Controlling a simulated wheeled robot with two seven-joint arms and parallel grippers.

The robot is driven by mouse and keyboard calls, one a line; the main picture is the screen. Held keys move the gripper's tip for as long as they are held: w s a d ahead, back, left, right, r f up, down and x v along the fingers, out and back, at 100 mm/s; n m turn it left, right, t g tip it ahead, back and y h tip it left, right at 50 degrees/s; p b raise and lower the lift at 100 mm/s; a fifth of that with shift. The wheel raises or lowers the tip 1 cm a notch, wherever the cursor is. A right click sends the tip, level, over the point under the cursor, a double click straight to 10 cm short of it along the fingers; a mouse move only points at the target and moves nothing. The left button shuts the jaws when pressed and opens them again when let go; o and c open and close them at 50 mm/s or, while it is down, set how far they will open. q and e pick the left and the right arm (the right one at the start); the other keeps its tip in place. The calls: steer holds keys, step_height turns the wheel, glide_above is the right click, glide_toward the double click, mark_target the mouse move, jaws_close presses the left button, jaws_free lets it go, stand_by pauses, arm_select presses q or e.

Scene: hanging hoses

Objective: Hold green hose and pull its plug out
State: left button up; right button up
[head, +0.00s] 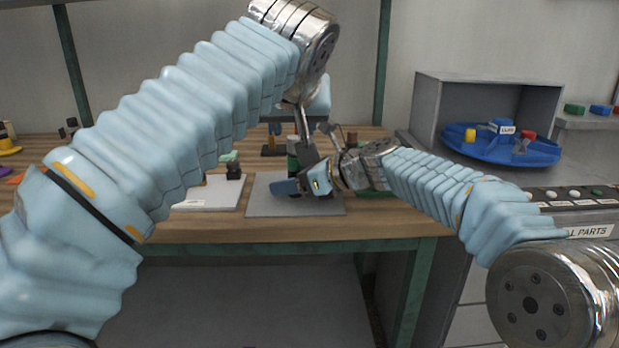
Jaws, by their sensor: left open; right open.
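A dark green upright piece (293,162), possibly part of the green hose, shows just left of my grippers above the grey mat. My arms hide much of it, and I cannot make out a plug. My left gripper (308,140) points down over the mat from above, open, close to this piece. My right gripper (305,184) reaches in from the right, lower, with its jaws open near the same piece. I cannot tell whether either gripper touches it. The two grippers are very close together and overlap in the picture.
The grey mat (265,206) lies on a wooden table (225,228). A white board (212,194) with a small dark block (234,170) is to its left. A blue round tray (480,153) with coloured pieces stands in a grey box at right.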

steer(key=shift+w+a+f, duration=0.15)
steer(key=shift+a, duration=0.2)
steer(key=shift+c, duration=0.3)
